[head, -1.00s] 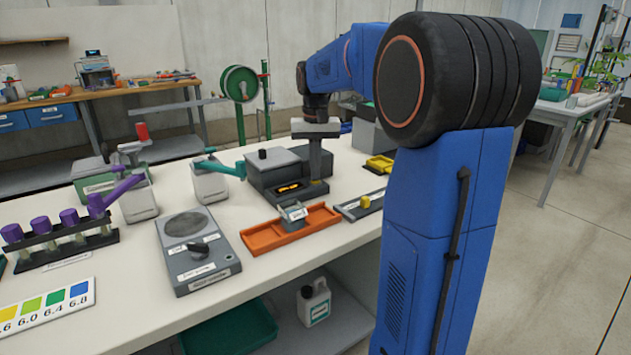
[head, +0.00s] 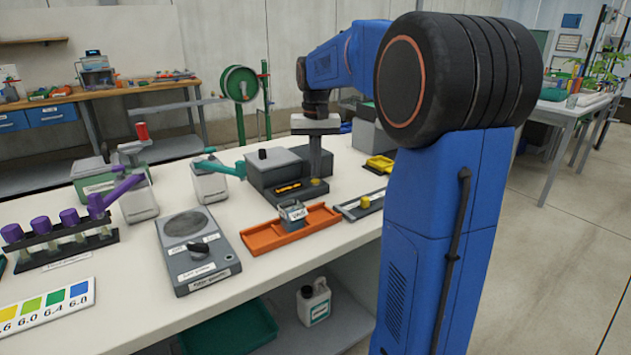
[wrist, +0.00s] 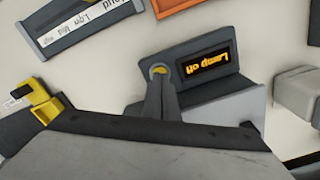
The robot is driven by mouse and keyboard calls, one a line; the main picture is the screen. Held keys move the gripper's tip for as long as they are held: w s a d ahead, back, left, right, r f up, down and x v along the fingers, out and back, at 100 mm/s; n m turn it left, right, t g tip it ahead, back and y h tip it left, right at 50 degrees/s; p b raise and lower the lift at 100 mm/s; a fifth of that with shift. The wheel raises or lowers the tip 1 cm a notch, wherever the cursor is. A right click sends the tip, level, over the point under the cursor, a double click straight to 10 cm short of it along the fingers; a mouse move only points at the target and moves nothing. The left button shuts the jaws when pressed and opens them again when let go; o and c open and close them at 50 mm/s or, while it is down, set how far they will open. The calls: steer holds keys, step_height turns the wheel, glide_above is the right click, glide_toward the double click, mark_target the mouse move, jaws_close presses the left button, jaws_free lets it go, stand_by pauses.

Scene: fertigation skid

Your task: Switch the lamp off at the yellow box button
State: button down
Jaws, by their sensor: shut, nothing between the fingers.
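The grey box (head: 275,170) stands on the bench, with a dark display (head: 288,187) on its front. In the wrist view the display (wrist: 207,64) reads "Lamp off" in amber letters, upside down. The round yellow button (wrist: 159,70) is beside the display and also shows in the head view (head: 315,182). My gripper (wrist: 157,84) is shut and empty, pointing down at the button. In the head view the fingertips (head: 315,175) are just over it. Part of the button is hidden by the fingers, and I cannot tell whether they touch it.
An orange tray (head: 262,240) with a small grey block lies in front of the box. A labelled slider strip (head: 350,211) and a yellow holder (head: 380,163) are to the right. A grey dial unit (head: 198,275) and white bottles stand to the left.

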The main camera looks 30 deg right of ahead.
mark_target(316, 180)
steer(key=shift+r, duration=2.75)
